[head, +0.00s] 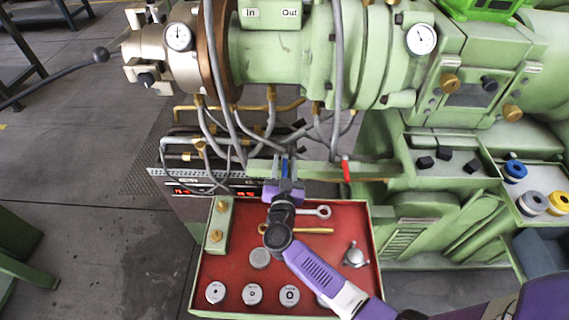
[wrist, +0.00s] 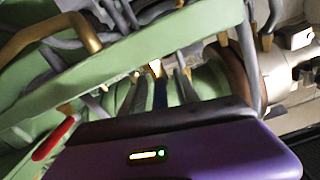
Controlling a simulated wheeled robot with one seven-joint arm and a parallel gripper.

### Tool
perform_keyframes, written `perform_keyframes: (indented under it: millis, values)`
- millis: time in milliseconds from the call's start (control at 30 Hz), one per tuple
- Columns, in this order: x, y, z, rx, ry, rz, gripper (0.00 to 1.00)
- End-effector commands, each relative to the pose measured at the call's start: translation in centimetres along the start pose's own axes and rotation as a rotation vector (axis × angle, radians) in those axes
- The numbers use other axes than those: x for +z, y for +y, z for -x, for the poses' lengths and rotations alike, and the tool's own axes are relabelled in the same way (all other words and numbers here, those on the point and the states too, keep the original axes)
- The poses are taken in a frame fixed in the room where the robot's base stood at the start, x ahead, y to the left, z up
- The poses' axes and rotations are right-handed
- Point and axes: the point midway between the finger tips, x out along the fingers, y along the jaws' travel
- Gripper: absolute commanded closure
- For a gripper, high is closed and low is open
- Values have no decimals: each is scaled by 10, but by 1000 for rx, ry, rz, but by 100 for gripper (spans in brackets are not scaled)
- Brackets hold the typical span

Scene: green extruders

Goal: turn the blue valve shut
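The blue valve handle (head: 285,168) is a small upright lever on the green rail below the machine. It also shows in the wrist view (wrist: 160,94), small and partly hidden behind my gripper's body. My gripper (head: 285,176) is right at the blue handle, its fingers reaching up beside it from the front. I cannot tell whether the fingers touch the handle or how far apart they are. In the wrist view the purple gripper body fills the bottom and hides the fingertips.
A red valve handle (head: 346,171) hangs on the same green rail (head: 315,169), to the right. Grey hoses (head: 338,80) run down behind the rail. A red-lined tray (head: 325,240) with tools and round weights lies below my arm. Grey floor is open at the left.

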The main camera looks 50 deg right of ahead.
Motion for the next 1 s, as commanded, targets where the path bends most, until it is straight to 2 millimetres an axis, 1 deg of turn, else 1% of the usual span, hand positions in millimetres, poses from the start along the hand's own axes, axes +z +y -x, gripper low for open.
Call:
perform_keyframes:
  millis: [167,200,367,400,1000]
  values:
    - [0,0,0,0,0,0,63]
    - [0,0,0,0,0,0,65]
    - [0,0,0,0,1,0,96]
    - [0,0,0,0,1,0,100]
    - [0,0,0,0,1,0,100]
